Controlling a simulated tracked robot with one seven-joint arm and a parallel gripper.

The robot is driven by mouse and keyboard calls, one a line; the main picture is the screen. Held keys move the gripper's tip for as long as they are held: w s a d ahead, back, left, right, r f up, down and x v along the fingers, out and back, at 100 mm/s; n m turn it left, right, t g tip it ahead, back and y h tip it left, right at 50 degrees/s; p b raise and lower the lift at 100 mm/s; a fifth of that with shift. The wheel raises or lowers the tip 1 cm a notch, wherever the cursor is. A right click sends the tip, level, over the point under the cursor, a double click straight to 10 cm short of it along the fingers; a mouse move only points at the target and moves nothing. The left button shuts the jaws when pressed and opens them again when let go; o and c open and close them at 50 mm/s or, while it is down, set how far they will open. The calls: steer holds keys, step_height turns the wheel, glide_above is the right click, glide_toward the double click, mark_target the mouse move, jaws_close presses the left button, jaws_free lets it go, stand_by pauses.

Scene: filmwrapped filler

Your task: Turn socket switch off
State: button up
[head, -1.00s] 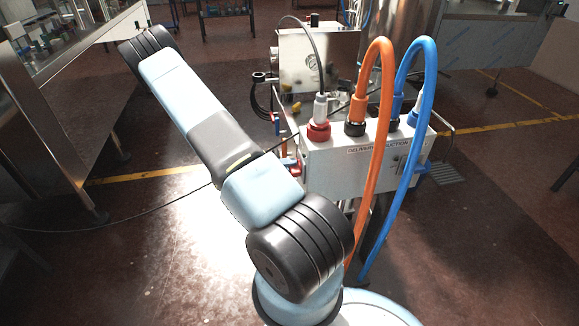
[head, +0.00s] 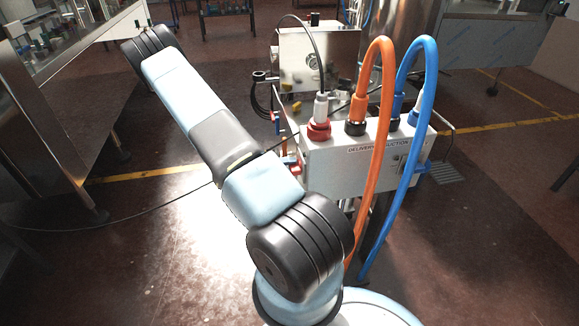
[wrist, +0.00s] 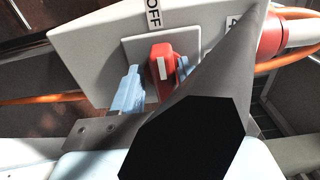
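The socket switch (wrist: 163,62) is a red handle with a white stripe on a pale square plate, in the middle of the wrist view. An "OFF" label (wrist: 153,14) is above it. The handle stands nearly upright in the picture. A light blue finger of my gripper (wrist: 130,88) is close beside the handle on its left; I cannot tell if they touch. In the head view, red parts (head: 291,165) show at the left end of the pale socket box (head: 335,174); my gripper is not clearly visible there.
An orange hose (head: 372,165) and a blue hose (head: 410,170) arch over the front of the box. A red socket with a grey plug (head: 319,118) is on its top. A steel bench (head: 65,110) stands at the left. Floor between bench and box is clear except for a dark cable.

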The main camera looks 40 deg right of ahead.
steer(key=shift+o, duration=0.6)
steer(key=shift+r, duration=0.1)
steer(key=v, duration=1.3)
steer(key=shift+w+a, duration=0.2)
steer(key=shift+a, duration=0.15)
